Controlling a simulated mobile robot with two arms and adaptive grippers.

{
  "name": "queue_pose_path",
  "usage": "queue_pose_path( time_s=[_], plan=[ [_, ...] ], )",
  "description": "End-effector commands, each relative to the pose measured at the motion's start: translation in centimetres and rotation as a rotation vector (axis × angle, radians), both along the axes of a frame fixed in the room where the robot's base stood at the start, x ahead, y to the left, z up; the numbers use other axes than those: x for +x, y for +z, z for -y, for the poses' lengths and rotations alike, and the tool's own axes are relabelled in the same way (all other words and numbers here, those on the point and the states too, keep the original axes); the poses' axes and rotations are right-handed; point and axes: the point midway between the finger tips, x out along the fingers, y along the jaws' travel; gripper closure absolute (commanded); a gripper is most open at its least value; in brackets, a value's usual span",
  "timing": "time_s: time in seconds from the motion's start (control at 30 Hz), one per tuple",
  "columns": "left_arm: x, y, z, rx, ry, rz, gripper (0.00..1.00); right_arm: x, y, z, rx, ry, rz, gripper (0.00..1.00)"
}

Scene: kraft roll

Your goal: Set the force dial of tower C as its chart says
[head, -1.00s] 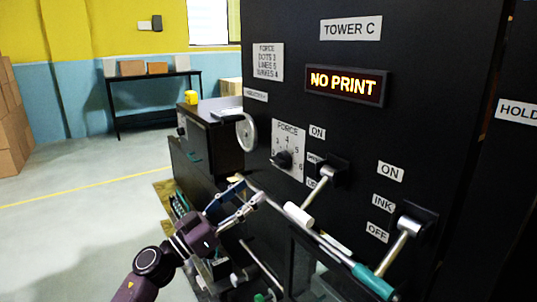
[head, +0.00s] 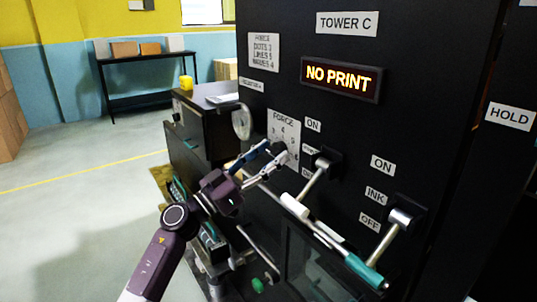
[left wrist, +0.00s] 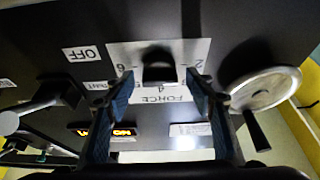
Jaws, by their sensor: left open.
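Tower C is a black cabinet with a "TOWER C" label (head: 347,23). Its force dial is a dark knob (left wrist: 160,68) on a white plate (head: 284,121) marked FORCE with numbers around it. My left gripper (head: 276,153) is open in front of the plate, and its fingers partly hide the knob in the head view. In the left wrist view the gripper's blue fingers (left wrist: 161,85) stand on either side of the knob, apart from it. I cannot tell the knob's setting. The chart (head: 264,52) above lists force values for dots, lines and waves; waves reads 4. My right gripper is not in view.
A lit display (head: 342,78) reads NO PRINT. A metal handwheel (left wrist: 265,88) sits close beside the dial.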

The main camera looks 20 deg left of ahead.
Motion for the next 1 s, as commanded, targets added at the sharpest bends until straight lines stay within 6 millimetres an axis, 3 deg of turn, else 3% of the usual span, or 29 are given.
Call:
queue_pose_path(
  time_s=[0.07,0.43,0.77,1.0],
  plan=[
    [0.0,0.0,0.0,0.000,0.000,0.000,0.52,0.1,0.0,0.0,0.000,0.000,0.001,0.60],
    [0.0,0.0,0.0,0.000,0.000,0.000,0.92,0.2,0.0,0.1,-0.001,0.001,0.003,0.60],
    [0.0,-0.2,-0.1,0.041,0.001,0.029,0.92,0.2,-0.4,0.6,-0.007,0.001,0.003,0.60],
    [0.1,-0.3,-0.2,0.161,0.001,0.122,0.92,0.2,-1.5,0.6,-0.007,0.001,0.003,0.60]
  ],
)
